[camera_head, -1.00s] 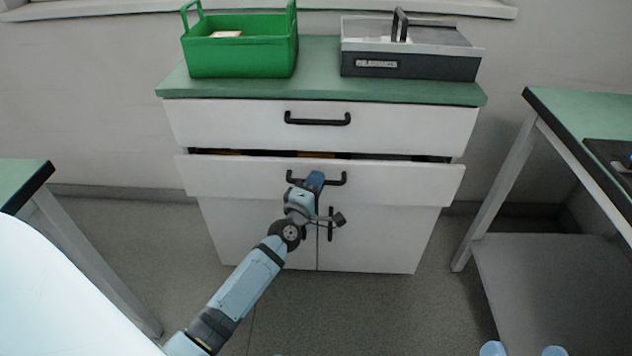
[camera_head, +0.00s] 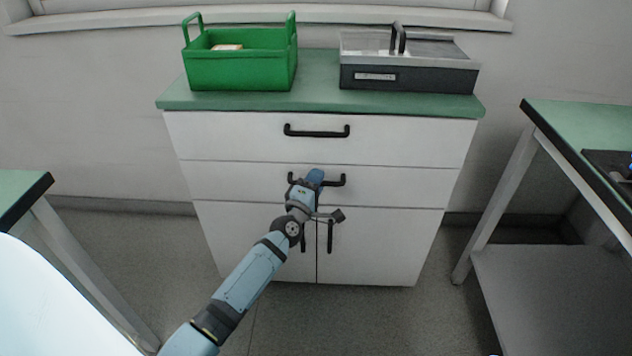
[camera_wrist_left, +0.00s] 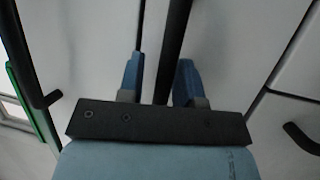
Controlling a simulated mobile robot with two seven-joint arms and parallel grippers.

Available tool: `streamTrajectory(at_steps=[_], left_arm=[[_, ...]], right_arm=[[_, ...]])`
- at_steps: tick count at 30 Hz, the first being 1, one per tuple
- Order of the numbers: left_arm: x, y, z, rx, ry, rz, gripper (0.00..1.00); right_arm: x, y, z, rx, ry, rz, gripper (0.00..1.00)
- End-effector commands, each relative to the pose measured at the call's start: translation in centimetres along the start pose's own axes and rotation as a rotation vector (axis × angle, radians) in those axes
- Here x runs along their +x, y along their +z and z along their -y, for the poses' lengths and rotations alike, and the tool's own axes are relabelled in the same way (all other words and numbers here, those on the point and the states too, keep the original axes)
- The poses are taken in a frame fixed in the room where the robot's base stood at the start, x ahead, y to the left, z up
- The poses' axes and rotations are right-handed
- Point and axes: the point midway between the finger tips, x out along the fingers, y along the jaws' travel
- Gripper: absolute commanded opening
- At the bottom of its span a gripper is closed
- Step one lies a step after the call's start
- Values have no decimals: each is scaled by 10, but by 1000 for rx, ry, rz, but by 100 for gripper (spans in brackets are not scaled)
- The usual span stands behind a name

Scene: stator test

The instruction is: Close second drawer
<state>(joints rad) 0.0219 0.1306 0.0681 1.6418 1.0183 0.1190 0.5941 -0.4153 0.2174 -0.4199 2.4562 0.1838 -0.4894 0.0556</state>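The second drawer (camera_head: 400,186) is the white front below the top drawer (camera_head: 400,140) of the cabinet. It sits flush with the cabinet, with only a thin seam above it. Its black handle (camera_head: 335,182) is partly hidden by my left gripper (camera_head: 316,178). In the left wrist view, the blue fingers of my left gripper (camera_wrist_left: 158,80) stand apart on either side of the black handle bar (camera_wrist_left: 175,45). A gap shows between the bar and the left finger. My right gripper is out of view.
A green basket (camera_head: 240,72) and a grey-black box (camera_head: 410,78) stand on the green cabinet top (camera_head: 318,75). Two doors with black handles are below the drawer. Tables stand at the left (camera_head: 18,190) and right (camera_head: 560,120), with floor between.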

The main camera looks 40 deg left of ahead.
Motion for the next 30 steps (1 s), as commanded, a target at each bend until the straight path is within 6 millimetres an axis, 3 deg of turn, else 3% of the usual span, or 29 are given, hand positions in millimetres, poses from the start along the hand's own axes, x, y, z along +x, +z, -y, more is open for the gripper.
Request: streamTrajectory(at_steps=[10,24,30], left_arm=[[-14,0,3,0,-7,3,40],[-113,0,-2,2,-2,2,40],[-135,0,-2,1,1,0,40]], right_arm=[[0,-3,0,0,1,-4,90],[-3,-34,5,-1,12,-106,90],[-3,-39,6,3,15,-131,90]])
